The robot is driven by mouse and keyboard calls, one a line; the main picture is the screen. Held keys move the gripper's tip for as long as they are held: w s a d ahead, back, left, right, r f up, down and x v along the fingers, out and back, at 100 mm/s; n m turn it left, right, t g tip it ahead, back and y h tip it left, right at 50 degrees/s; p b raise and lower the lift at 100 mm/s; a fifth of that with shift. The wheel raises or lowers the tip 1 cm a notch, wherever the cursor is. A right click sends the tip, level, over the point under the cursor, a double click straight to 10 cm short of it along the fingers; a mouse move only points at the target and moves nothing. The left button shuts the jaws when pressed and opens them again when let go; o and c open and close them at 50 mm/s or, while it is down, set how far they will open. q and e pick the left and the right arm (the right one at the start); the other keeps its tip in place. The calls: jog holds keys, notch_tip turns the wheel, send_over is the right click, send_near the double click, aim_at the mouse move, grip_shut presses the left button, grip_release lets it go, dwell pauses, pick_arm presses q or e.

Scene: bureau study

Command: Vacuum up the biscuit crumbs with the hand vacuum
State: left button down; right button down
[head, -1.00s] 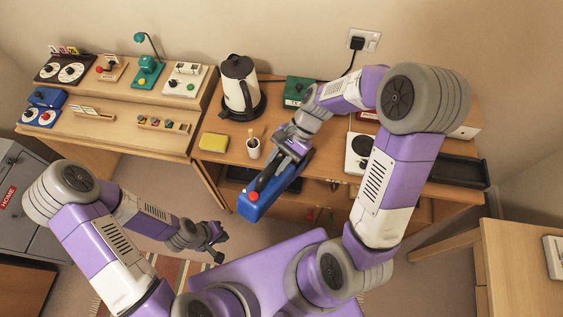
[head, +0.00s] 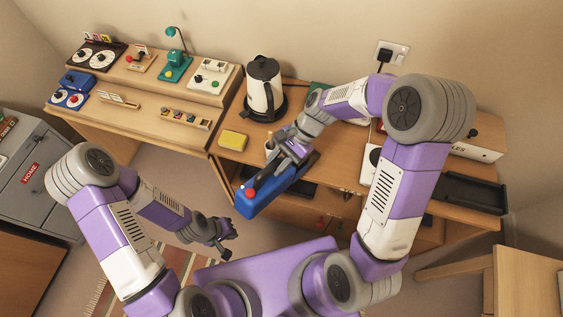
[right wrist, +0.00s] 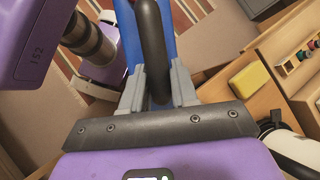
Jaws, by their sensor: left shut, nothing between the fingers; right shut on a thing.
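The hand vacuum (head: 251,203) is blue with a red button and a dark handle. My right gripper (head: 288,158) is shut on the handle and holds the vacuum in the air near the front edge of the desk (head: 231,160). In the right wrist view, the dark handle (right wrist: 153,45) stands between the two grey fingers (right wrist: 157,90), with the blue body behind it. My left gripper (head: 226,245) is shut and empty, low over the floor at the lower left. I can make out no biscuit crumbs in either view.
A yellow sponge-like block (head: 233,140), a kettle (head: 263,92) and a partly hidden cup (head: 269,144) stand on the desk. A black tray (head: 470,191) is at its right end. A bureau with small devices (head: 150,100) stands left, a grey cabinet (head: 40,178) further left.

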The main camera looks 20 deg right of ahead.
jog(key=shift+w+a+p, duration=0.15)
jog(key=shift+w+a, duration=0.4)
jog(key=shift+a, duration=0.4)
jog(key=shift+w+a+p, duration=0.15)
jog(key=shift+w+a, duration=0.4)
jog(key=shift+a, duration=0.35)
jog(key=shift+r, duration=0.1)
notch_tip(320, 180, up, 7)
jog(key=p, duration=0.6)
jog(key=shift+w, duration=0.1)
dwell(0.5)
